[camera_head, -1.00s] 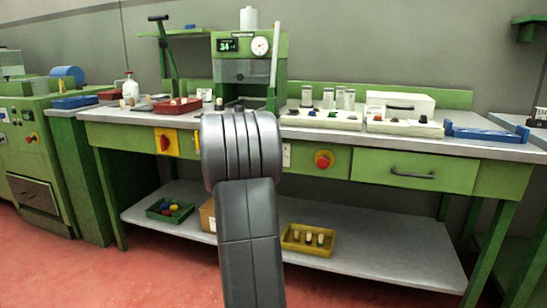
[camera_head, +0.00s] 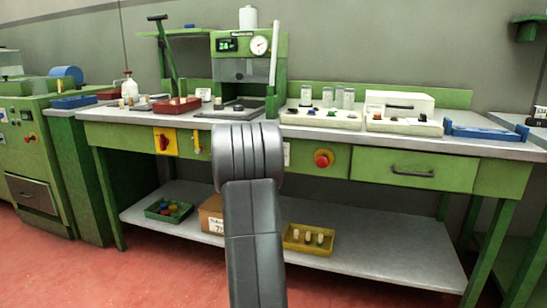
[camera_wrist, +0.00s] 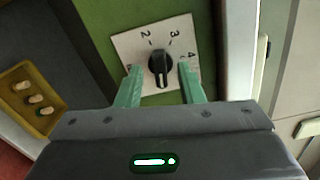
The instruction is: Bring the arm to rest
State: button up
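Beyond the fingertips is a black rotary knob (camera_wrist: 159,66) on a white numbered plate (camera_wrist: 128,48), fixed to a green panel. The fingers lie to either side of the knob in the picture; I cannot tell how far in front of it they are. In the head view my grey arm stands in front of the bench's middle and hides the gripper.
The bench (camera_head: 480,147) carries a green press (camera_head: 280,75), a red tray (camera_head: 178,108), white racks and a blue tray (camera_head: 495,134). A yellow tray (camera_head: 308,250) with corks, a green tray (camera_head: 169,219) and a cardboard box (camera_head: 209,222) lie on the lower shelf. The red floor in front looks clear.

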jog(key=p+v, duration=0.2)
jog(key=v, duration=1.1)
jog(key=w+d+n+p, duration=0.4)
jog(key=w+n+p, duration=0.2)
jog(key=w+n, duration=0.6)
jog(key=shift+w+n, duration=0.4)
jog(key=shift+n, duration=0.2)
jog(key=shift+d, duration=0.1)
